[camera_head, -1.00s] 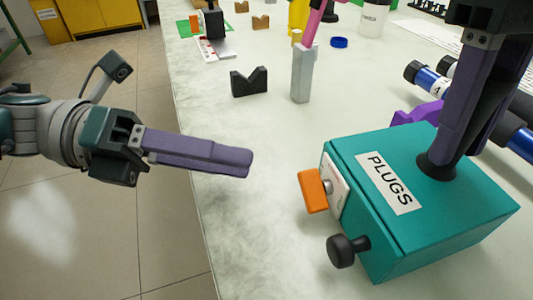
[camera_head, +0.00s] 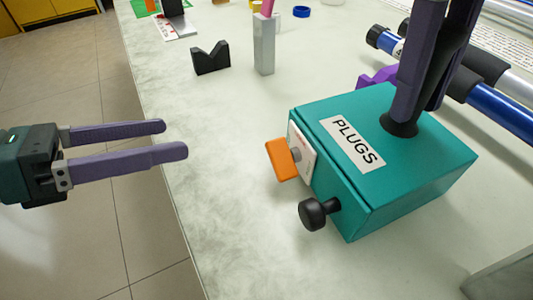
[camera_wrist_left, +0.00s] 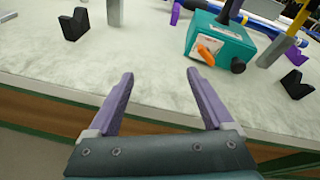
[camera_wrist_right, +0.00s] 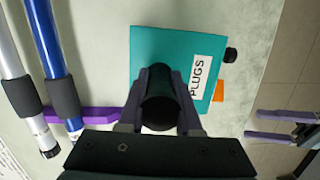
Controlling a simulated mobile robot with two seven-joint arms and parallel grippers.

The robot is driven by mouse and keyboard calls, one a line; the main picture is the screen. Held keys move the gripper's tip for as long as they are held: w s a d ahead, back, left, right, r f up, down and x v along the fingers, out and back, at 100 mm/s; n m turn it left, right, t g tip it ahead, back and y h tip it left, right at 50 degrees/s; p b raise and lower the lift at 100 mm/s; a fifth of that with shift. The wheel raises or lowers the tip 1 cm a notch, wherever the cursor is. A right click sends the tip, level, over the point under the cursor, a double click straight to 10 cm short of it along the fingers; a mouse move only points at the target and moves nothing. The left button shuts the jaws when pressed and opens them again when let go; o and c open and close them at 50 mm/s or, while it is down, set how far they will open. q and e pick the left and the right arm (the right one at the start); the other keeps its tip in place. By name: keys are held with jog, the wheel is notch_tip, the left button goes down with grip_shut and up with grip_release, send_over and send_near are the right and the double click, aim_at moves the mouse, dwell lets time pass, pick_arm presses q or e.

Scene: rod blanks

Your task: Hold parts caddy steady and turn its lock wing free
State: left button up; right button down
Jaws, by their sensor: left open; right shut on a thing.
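The parts caddy is a teal box (camera_head: 430,165) labelled PLUGS on the table, also in the left wrist view (camera_wrist_left: 222,42) and right wrist view (camera_wrist_right: 150,48). Its orange lock wing (camera_head: 282,160) sits tilted on a pale plate on the left-facing side, with a black knob (camera_head: 314,213) beside it. My right gripper (camera_head: 403,122) is shut on the black grip on the caddy's lid; its fingers flank this grip (camera_wrist_right: 160,108) in the right wrist view. My left gripper (camera_head: 176,138) is open and empty, left of the wing, apart from it, at the table's edge.
A black V-block (camera_head: 211,60) and a grey post (camera_head: 264,45) stand behind. Blue and silver rods (camera_head: 500,110) and a purple piece (camera_head: 376,78) lie behind and right of the caddy. The table between left gripper and caddy is clear.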

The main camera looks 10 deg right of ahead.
pick_arm(q)
jog(key=s+r+m+t, duration=0.1)
jog(key=s+r+m, duration=0.1)
jog(key=s+m, duration=0.1)
jog(key=m, duration=0.6)
send_near(275, 161)
jog(key=shift+y, duration=0.3)
jog(key=x, duration=0.9)
jog(key=shift+d+r, duration=0.2)
jog(key=shift+r, duration=0.05)
jog(key=shift+c, duration=0.4)
jog(key=shift+g, duration=0.3)
grip_shut()
